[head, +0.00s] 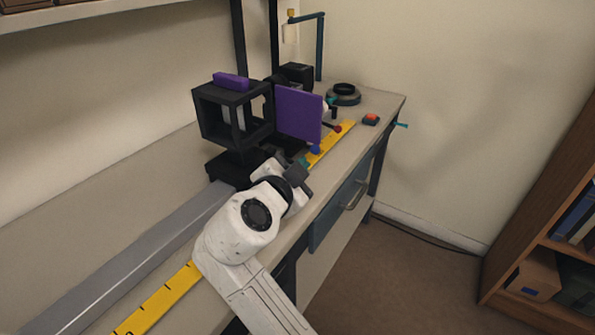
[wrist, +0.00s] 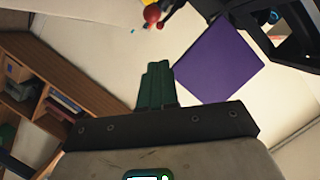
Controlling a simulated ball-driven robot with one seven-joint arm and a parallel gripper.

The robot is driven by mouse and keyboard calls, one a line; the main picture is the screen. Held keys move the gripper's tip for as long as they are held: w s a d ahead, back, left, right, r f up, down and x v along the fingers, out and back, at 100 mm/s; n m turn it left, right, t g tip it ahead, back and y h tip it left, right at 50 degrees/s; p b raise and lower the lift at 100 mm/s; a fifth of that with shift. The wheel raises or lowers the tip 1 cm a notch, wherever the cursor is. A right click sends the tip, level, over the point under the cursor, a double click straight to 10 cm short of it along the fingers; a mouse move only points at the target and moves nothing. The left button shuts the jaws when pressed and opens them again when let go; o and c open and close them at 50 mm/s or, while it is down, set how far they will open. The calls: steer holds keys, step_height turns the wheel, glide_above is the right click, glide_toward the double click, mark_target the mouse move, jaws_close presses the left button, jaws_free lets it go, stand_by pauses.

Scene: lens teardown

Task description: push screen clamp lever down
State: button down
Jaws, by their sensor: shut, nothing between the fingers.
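The purple square screen (head: 299,115) stands upright over the rail, and it also shows in the wrist view (wrist: 218,62). A lever with a red ball end (head: 338,128) sticks out to its right, and the red ball shows at the top of the wrist view (wrist: 152,14). A blue ball knob (head: 316,149) sits under the screen's lower right corner. I cannot tell which is the clamp lever. My gripper (wrist: 158,68) has green fingers, shut and empty.
A black frame box (head: 232,117) with a purple top stands left of the screen on the grey rail (head: 140,255). A yellow ruler (head: 160,298) runs along the bench front. A red button (head: 371,118) and a dark ring stand (head: 344,96) are further back.

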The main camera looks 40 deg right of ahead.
steer(key=v, duration=0.8)
steer(key=shift+s+a, duration=0.2)
steer(key=shift+a, duration=0.05)
steer(key=shift+f, duration=0.15)
steer(key=s+d+f+n+g+y, duration=0.1)
steer(key=s+d+f+n+y, duration=0.15)
steer(key=f, duration=0.45)
steer(key=s+d+f+n+g+y, duration=0.1)
steer(key=s+d+f+n+y, duration=0.1)
steer(key=s+f+n, duration=0.35)
steer(key=s+d+f+n+g+y, duration=0.1)
steer(key=s+d+f+n+y, duration=0.1)
steer(key=f, duration=0.6)
steer(key=s+a+f+n+g+y, duration=0.2)
steer(key=s+f+n+y, duration=0.1)
steer(key=s+f+n, duration=0.4)
steer(key=s+a+f+n+g+y, duration=0.2)
steer(key=s+f+n+y, duration=0.15)
steer(key=s, duration=0.65)
step_height(320, 180, up, 14)
steer(key=w+p, duration=0.1)
steer(key=p, duration=1.3)
steer(key=shift+w+d+m+t+p, duration=0.15)
steer(key=shift+w+m+t+p, duration=0.05)
steer(key=shift+m+t+p, duration=0.15)
